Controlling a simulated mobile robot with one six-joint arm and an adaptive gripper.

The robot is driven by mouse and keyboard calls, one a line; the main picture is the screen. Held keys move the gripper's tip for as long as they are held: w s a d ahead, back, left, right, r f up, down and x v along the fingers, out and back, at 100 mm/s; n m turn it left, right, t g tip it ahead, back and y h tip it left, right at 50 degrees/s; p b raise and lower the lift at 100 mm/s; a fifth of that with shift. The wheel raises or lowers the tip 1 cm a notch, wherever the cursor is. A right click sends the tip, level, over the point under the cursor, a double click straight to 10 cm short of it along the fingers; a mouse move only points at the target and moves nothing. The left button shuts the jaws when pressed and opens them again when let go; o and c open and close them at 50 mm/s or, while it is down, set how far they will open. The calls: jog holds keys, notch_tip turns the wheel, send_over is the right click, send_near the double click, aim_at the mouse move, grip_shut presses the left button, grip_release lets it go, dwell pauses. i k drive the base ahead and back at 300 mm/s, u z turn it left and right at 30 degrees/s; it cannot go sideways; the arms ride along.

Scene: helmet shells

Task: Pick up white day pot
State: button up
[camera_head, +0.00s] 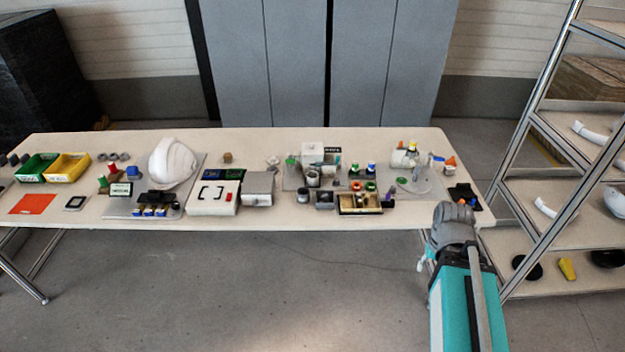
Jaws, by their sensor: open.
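I cannot tell for certain which item is the white day pot. A small pale pot (302,196) stands near the front of the table, right of the grey box. A larger greyish pot (313,179) stands just behind it. Two small pots with white bodies stand further right, one with a green top (356,170) and one with a blue top (371,169). My arm rises at the lower right in front of the table, and its grey joint overlaps the table's front right edge. My gripper does not show; no fingertips can be made out.
The long table (270,221) is crowded. A white helmet shell (172,163) stands at left, near green (37,168) and yellow (68,168) bins. A grey box (258,188) sits left of the pots. A metal rack (541,135) stands right. The floor in front is clear.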

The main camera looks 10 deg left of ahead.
aim_at(311, 176)
jog(key=z, duration=0.05)
jog(key=i, duration=1)
jog(key=u, duration=0.05)
